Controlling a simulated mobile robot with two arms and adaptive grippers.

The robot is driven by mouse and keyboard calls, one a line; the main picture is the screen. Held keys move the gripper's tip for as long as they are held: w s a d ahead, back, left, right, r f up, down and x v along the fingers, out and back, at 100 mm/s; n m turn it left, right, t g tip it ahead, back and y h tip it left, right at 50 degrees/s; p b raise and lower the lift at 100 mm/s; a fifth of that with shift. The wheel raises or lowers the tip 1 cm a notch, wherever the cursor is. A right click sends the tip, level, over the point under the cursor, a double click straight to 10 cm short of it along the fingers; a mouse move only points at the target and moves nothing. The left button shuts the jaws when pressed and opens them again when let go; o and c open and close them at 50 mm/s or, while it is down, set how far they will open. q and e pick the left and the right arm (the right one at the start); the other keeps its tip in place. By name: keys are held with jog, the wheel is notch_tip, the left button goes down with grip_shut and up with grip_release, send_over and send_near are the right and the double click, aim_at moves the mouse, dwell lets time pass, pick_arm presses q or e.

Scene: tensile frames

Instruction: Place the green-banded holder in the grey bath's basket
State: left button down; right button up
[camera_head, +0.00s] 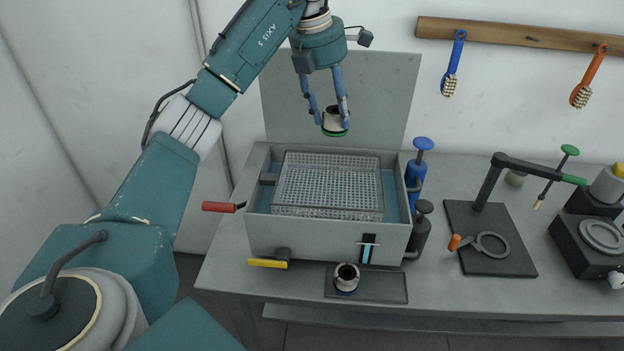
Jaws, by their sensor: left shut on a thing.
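The green-banded holder (334,123) is a short pale cylinder with a dark opening on top and a green band at its base. My left gripper (331,108) is shut on it, with its blue fingers on either side. It holds the holder upright in the air, apart from the basket and above its back part in the picture. The grey bath (325,237) is an open rectangular tank on the bench. Its wire-mesh basket (328,187) sits inside with bluish liquid around it and looks empty. My right gripper is not in view.
A second holder with a dark blue band (346,279) stands on a dark tray (383,288) before the bath. A blue bottle (416,176) and a dark bottle (419,231) stand right of the bath. A black stand (490,238) is farther right. A grey panel (380,100) rises behind.

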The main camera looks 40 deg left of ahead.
aim_at(330, 129)
pick_arm(q)
jog(key=f, duration=0.4)
jog(key=shift+s+f, duration=0.3)
jog(key=shift+w+a+f+p, duration=0.1)
jog(key=shift+f+p, duration=0.75)
jog(key=shift+f, duration=2.65)
jog(key=shift+w+a+f+p, duration=0.1)
jog(key=shift+f+p, duration=0.75)
jog(key=shift+f, duration=2.95)
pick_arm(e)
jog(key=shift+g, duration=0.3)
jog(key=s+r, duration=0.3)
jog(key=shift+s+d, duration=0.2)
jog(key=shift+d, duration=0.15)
pick_arm(q)
jog(key=shift+f, duration=0.1)
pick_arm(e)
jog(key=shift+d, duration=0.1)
pick_arm(q)
jog(key=c, duration=1)
grip_release()
jog(key=shift+s, duration=0.15)
jog(key=shift+o, duration=0.5)
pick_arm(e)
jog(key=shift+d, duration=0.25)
